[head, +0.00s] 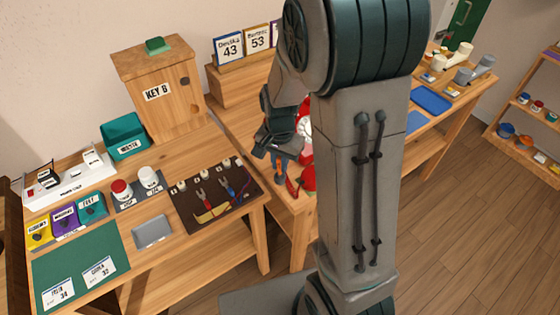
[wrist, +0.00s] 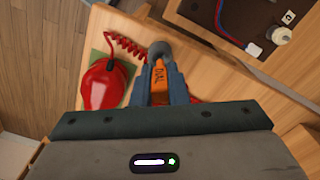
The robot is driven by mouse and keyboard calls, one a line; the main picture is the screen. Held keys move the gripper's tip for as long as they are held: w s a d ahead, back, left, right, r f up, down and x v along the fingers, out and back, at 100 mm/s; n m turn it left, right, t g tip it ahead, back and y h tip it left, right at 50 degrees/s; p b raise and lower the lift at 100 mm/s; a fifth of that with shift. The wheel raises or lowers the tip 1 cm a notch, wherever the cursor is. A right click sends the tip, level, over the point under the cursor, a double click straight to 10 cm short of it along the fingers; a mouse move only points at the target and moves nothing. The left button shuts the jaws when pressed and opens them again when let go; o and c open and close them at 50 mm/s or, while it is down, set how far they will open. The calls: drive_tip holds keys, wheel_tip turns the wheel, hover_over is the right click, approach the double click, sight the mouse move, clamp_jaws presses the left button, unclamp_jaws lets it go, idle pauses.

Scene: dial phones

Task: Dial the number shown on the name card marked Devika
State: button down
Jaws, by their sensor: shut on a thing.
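The name card marked Devika (head: 231,47) stands on a wooden block at the back and reads 43. My gripper (head: 280,165) is at the front of the middle bench; it also shows in the wrist view (wrist: 162,72). It is shut on an orange stick marked DIAL (wrist: 159,82), whose rounded grey end points away from me. A red phone with a pale dial (head: 305,122) is mostly hidden behind my arm. Its red handset (wrist: 104,84) lies off the phone on a green pad, with a coiled red cord. The dial's digits cannot be read.
A second card reading 53 (head: 258,39) stands beside Devika's. A blue tray (head: 431,99) lies to the right.

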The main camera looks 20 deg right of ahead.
drive_tip(key=shift+f+b, duration=1.05)
drive_tip(key=shift+f, duration=0.25)
drive_tip(key=c, duration=1.3)
unclamp_jaws()
drive_tip(key=shift+c, duration=0.2)
drive_tip(key=shift+r, duration=0.15)
wheel_tip(320, 180, up, 14)
drive_tip(key=shift+f+p, duration=0.2)
drive_tip(key=shift+p, duration=0.4)
